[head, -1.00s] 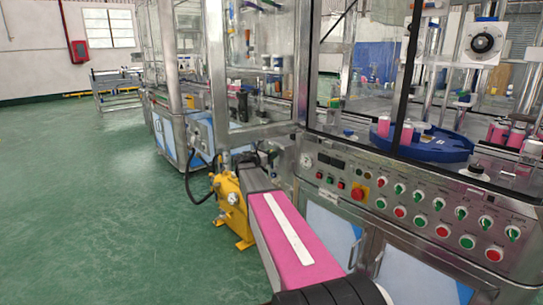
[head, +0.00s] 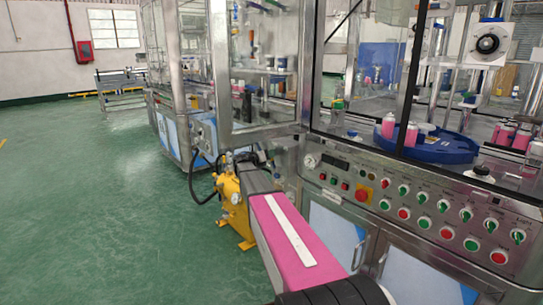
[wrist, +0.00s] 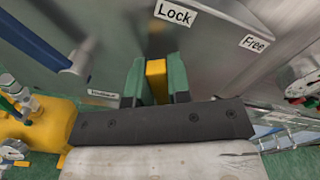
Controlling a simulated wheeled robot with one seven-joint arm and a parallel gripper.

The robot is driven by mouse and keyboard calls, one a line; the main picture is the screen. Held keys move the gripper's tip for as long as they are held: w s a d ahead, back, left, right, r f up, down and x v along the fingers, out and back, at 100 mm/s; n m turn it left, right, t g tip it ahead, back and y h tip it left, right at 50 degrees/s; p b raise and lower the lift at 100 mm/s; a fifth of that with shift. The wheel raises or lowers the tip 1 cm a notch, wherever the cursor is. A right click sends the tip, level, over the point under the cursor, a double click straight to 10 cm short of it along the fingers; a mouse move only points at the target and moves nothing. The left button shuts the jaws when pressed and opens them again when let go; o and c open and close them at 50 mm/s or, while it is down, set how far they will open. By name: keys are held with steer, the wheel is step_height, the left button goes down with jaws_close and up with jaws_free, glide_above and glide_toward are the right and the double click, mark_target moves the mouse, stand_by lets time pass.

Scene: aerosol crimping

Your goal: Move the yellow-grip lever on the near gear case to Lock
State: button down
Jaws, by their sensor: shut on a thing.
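In the wrist view my gripper (wrist: 157,86) has its two green fingers closed on either side of the yellow grip (wrist: 156,76) of the lever. The grip lies in front of a grey metal face, below and slightly left of the white Lock label (wrist: 175,14). The Free label (wrist: 254,43) is farther right. The lever's shaft and pivot are hidden. In the head view my pink arm reaches forward to the cabinet corner, beside a yellow machine unit (head: 229,198); the fingers and the grip cannot be made out there.
A blue handle (wrist: 38,42) is at the upper left of the wrist view. A yellow unit with fittings and a gauge (wrist: 14,150) is at the left. In the head view a button panel (head: 420,215) is to the right of my arm; green floor is open at left.

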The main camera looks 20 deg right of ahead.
steer(key=shift+w+a+f+n, duration=0.1)
steer(key=shift+w+f+n, duration=0.1)
steer(key=shift+n, duration=0.1)
steer(key=c, duration=1.1)
jaws_free()
steer(key=shift+o, duration=0.2)
steer(key=shift+a, duration=0.1)
steer(key=v, duration=1)
steer(key=shift+a, duration=0.25)
steer(key=shift+s+r, duration=0.1)
steer(key=shift+s, duration=0.1)
